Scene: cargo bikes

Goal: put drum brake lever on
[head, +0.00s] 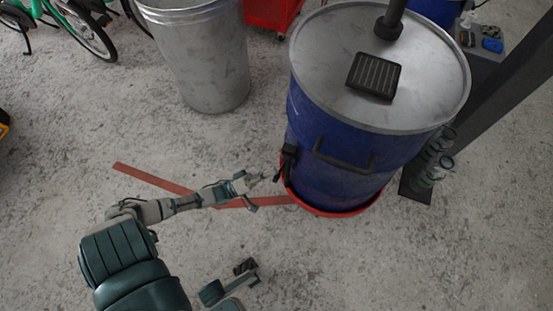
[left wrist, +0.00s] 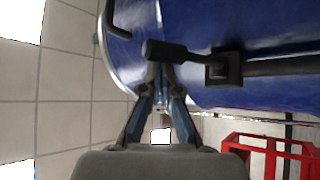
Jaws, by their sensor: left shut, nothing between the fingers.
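The blue drum (head: 330,135) with a grey metal lid stands on a red base ring. The black brake lever (head: 289,160) is on the drum's left side, low near the ring. In the left wrist view the lever (left wrist: 168,50) shows as a dark bar with a thick end, joined to a square block (left wrist: 222,69) on the blue wall. My left gripper (head: 270,179) is just left of the lever. Its fingers (left wrist: 158,82) are shut and empty, with tips close to the lever's thick end. Whether they touch it is unclear.
A grey metal bin (head: 203,60) stands behind left, and green bikes (head: 85,30) are at the back left. A dark post (head: 505,95) rises right of the drum. A red strip (head: 150,177) lies on the floor. The floor on the left is mostly clear.

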